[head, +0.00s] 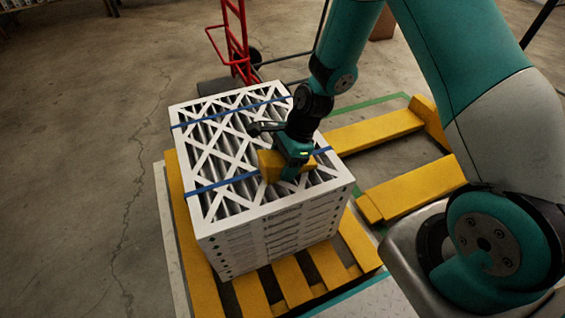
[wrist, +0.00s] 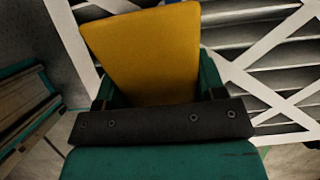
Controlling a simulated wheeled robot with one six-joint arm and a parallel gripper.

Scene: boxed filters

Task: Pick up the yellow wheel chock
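The yellow wheel chock (head: 270,167) is at the top of the stack of white-framed filters, near its right front part. I cannot tell whether it rests on the top filter or is just clear of it. My gripper (head: 288,172) is over the chock, pointing down, with the chock showing on both sides of it. In the wrist view the chock (wrist: 145,55) fills the space between my teal fingers (wrist: 155,88), with no clear gap at either side. The dark gripper bar hides its near end.
The filter stack (head: 275,237) is bound with blue straps and stands on a yellow pallet (head: 205,285). More yellow beams (head: 410,190) lie to the right. A red hand truck (head: 236,40) stands behind. The concrete floor at left is clear.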

